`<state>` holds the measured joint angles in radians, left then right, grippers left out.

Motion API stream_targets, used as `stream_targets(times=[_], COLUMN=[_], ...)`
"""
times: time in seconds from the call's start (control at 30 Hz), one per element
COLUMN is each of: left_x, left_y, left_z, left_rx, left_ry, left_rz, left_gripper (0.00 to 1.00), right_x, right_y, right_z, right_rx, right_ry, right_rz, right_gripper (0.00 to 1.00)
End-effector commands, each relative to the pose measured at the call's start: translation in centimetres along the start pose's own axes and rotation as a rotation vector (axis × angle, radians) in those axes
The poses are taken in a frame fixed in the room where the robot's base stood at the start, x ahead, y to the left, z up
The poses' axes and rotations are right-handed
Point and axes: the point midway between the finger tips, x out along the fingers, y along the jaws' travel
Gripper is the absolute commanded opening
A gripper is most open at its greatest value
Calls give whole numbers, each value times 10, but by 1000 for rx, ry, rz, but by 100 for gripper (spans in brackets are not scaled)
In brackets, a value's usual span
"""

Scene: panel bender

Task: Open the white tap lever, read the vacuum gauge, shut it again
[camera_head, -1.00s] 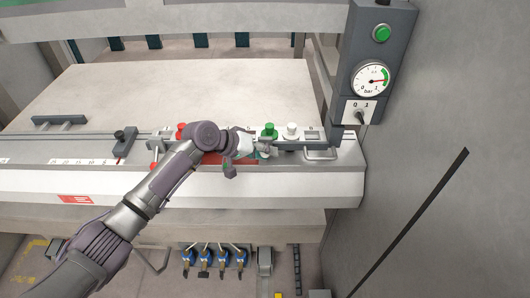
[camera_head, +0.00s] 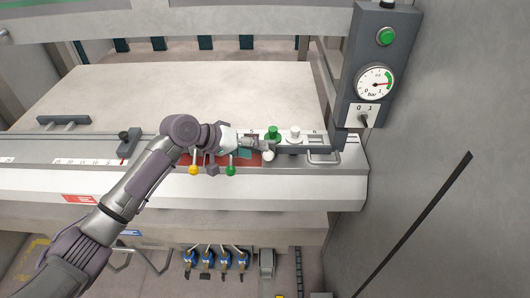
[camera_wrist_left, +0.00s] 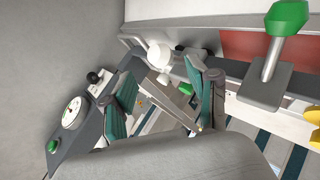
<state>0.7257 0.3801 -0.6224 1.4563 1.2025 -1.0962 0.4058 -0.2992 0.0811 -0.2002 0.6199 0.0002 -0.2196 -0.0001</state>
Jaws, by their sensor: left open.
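The white tap lever's ball (camera_head: 268,155) shows just below my left gripper (camera_head: 260,143) on the machine's front edge. In the left wrist view, a white knob (camera_wrist_left: 159,54), which I take for the same lever, shows between the tips of my left gripper (camera_wrist_left: 161,68). Its fingers are open and apart; I cannot tell whether they touch it. The gauge also shows in the left wrist view (camera_wrist_left: 73,112). My right gripper is not in view.
A green-balled lever (camera_head: 230,170) and a yellow-balled lever (camera_head: 194,170) hang left of the gripper. A green knob (camera_head: 273,132) and a white knob (camera_head: 294,132) stand behind it. A 0–1 switch (camera_head: 363,118) is below the gauge. A metal handle (camera_head: 324,158) is to the right.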

Motion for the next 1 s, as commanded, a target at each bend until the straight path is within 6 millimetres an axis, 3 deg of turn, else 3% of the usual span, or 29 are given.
stream_targets(times=[0.1,0.33,1.0], left_x=[-26,-55,-59], left_y=[-1,0,1], left_z=[0,0,0], left_rx=[0,0,0], left_ry=[1,2,1], left_rz=[-1,0,2], left_gripper=[59,59,59], right_x=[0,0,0], right_y=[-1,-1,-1], right_z=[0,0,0], right_rx=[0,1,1], right_ry=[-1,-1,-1], right_rz=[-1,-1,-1], right_gripper=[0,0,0])
